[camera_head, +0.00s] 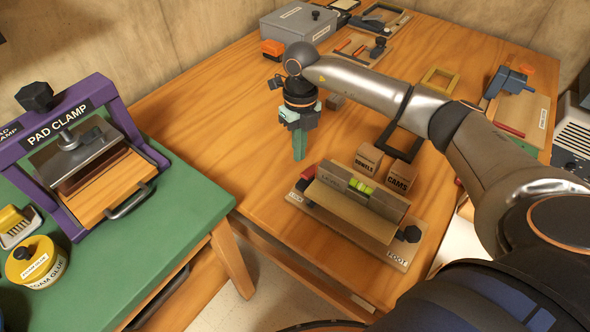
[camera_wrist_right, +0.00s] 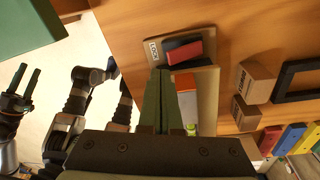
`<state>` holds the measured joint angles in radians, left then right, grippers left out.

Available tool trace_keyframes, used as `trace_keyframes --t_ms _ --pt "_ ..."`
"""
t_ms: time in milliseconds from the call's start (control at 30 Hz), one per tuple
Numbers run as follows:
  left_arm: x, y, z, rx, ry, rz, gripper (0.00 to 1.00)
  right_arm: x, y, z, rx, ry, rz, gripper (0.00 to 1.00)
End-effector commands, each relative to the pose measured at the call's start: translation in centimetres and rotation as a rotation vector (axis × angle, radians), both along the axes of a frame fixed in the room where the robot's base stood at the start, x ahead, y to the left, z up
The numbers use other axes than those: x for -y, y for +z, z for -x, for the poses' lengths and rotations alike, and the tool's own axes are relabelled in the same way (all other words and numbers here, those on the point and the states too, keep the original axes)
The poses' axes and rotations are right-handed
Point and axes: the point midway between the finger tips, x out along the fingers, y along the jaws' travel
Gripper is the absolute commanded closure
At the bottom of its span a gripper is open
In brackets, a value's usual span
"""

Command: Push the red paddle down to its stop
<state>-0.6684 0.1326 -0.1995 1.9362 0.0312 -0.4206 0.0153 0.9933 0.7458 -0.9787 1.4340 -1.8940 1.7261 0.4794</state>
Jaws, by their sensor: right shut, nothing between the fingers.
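The red paddle (camera_head: 308,172) is at the left end of a wooden board fixture (camera_head: 345,228), by the LOCK label. It also shows in the right wrist view (camera_wrist_right: 185,52), beside a dark block. My right gripper (camera_head: 299,156) has its green fingers together, pointing down, empty. It is just behind and left of the paddle in the head view, apparently above the table; I cannot tell the exact height. In the right wrist view its fingers (camera_wrist_right: 166,105) reach toward the paddle end of the board, with a gap in the picture. My left gripper (camera_wrist_right: 24,80) shows at the left edge there, fingers apart.
A grey level with a yellow-green vial (camera_head: 361,187) lies along the fixture, and a black knob (camera_head: 411,234) is at its right end. The DOWELS box (camera_head: 368,158) and CAMS box (camera_head: 402,177) stand just behind. A purple pad clamp (camera_head: 90,150) is on the green table.

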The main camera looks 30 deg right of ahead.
Motion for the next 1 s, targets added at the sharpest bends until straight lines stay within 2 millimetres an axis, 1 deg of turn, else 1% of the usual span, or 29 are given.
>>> trace_keyframes --t_ms 33,100,167,467,567,667,800,900,1000 --pt "0.0 -0.1 0.0 0.000 -0.001 0.000 0.50 0.9 0.3 -0.2 0.001 -0.010 0.031 1.00" --pt "0.0 -0.1 0.0 0.000 -0.001 0.000 0.50 1.7 0.6 -0.3 0.001 -0.019 0.061 1.00" --pt "0.0 -0.2 0.0 -0.001 -0.001 0.000 0.50 2.1 0.8 -0.3 0.000 -0.023 0.075 1.00" --pt "0.0 -0.2 0.0 -0.002 -0.002 0.000 0.50 2.2 0.8 -0.3 0.000 -0.024 0.078 1.00" --pt "0.0 -0.4 0.0 -0.003 -0.002 -0.001 0.50 2.2 0.5 -0.3 0.000 -0.023 0.077 1.00" --pt "0.0 -1.1 0.1 -0.008 -0.003 -0.001 0.50 2.1 -0.3 -0.2 0.000 -0.023 0.077 1.00" --pt "0.5 -2.5 0.2 -0.022 -0.013 0.002 0.50 2.1 -2.1 -0.1 0.001 -0.022 0.077 1.00" --pt "1.1 -3.0 -0.2 -0.020 -0.023 0.009 0.50 2.1 -3.5 0.1 0.001 -0.023 0.076 1.00" --pt "1.7 -3.0 -0.8 -0.009 -0.033 0.017 0.50 2.1 -4.6 0.2 0.001 -0.023 0.076 1.00"
